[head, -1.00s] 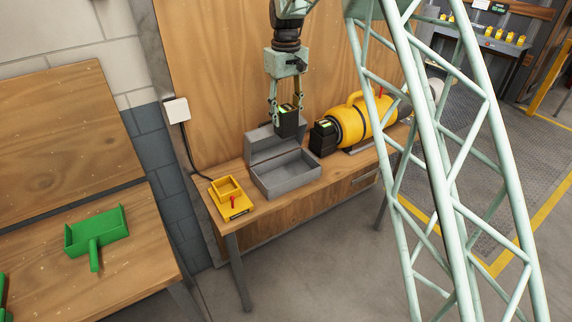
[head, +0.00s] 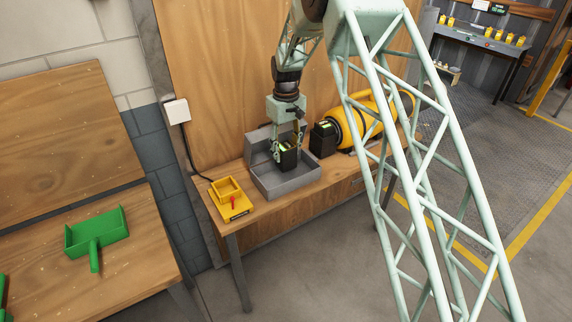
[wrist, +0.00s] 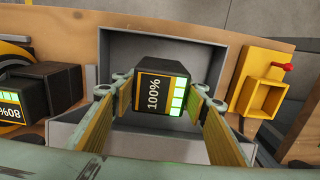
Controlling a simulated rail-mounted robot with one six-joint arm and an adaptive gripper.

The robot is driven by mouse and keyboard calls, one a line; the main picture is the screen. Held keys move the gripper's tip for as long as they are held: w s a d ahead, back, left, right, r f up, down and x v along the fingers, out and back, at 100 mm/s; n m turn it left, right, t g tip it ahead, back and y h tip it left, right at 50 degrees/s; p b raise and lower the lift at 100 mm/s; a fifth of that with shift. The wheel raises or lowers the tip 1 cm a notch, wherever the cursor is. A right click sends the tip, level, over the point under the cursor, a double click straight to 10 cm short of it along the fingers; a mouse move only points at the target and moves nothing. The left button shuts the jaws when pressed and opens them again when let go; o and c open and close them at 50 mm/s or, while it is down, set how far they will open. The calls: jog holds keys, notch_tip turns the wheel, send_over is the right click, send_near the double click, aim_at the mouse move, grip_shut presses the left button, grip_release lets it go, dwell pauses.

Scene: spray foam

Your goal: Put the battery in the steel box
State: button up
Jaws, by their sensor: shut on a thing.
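My gripper (head: 288,146) is shut on a black battery (head: 288,160) with a green charge display. In the wrist view the battery (wrist: 160,90) reads 100% and sits between the two fingers. The grey steel box (head: 296,186) stands on the wooden bench with its lid (head: 258,140) open. In the head view the battery is over the box, its lower part at or below the rim. I cannot tell whether it touches the floor of the box. In the wrist view the box (wrist: 218,62) lies behind the battery.
A second black battery (head: 323,139), labelled 80% in the wrist view (wrist: 50,88), stands right of the box by a yellow machine (head: 362,124). A yellow charger (head: 232,203) with a red lever is left of the box. A green scoop (head: 97,236) lies on the left table.

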aim_at(286, 146)
jog(key=shift+f, duration=1.1)
jog(key=shift+f, duration=0.1)
jog(key=shift+f, duration=2)
jog(key=shift+f, duration=0.2)
jog(key=o, duration=1.1)
jog(key=shift+r, duration=0.15)
notch_tip(286, 146, up, 12)
jog(key=shift+f, duration=0.2)
jog(key=shift+r, duration=0.25)
